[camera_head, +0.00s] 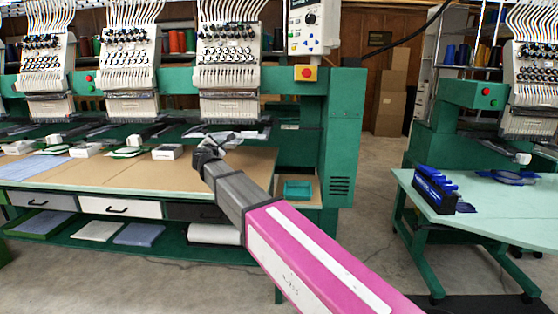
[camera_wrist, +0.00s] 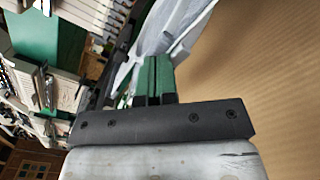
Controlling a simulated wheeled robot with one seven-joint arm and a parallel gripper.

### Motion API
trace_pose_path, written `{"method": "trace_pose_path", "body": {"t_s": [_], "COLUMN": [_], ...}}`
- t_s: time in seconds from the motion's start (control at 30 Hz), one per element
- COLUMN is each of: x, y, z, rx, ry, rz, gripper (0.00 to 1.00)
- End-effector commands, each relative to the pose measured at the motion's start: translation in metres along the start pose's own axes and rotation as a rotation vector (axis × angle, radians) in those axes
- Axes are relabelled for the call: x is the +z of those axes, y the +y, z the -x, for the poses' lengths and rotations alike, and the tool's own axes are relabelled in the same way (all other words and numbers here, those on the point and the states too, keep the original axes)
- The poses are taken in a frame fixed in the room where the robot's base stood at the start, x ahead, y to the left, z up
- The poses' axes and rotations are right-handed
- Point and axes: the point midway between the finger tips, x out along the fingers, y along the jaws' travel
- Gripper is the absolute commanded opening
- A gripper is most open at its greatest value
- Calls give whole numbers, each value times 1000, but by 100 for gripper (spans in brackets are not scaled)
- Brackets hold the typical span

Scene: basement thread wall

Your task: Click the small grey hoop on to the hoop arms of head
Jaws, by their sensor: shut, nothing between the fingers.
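My gripper (camera_head: 212,146) is above the brown table, below and in front of the nearest embroidery head (camera_head: 229,60). It looks shut and empty; its green-padded fingers (camera_wrist: 155,78) are together in the wrist view. A small grey hoop with pale cloth (camera_head: 246,135) lies under that head, just beyond my gripper. In the wrist view the pale cloth and grey rim (camera_wrist: 182,28) are right beside the fingertips; I cannot tell whether they touch. The hoop arms are not clear, partly hidden by my gripper, so I cannot tell whether the hoop is seated on them.
The brown table (camera_head: 130,178) is mostly bare in front of the heads. A small white box (camera_head: 168,152) and other hoops lie to the left. A green machine post (camera_head: 340,140) stands to the right, with a teal bin (camera_head: 298,190) beside it. A pale green table (camera_head: 500,205) stands farther right.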

Motion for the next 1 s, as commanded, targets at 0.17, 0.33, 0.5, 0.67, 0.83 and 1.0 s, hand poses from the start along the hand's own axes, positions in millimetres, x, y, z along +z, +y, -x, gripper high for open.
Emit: {"method": "trace_pose_path", "body": {"t_s": [0.17,0.33,0.5,0.67,0.83,1.0], "x": [0,0,0,0,0,0], "y": [0,0,0,0,0,0], "z": [-4,-11,-19,-26,-33,-40], "rx": [0,0,0,0,0,-1], "ry": [0,0,0,0,0,0], "rz": [0,0,0,0,0,0], "gripper": [0,0,0,0,0,0]}}
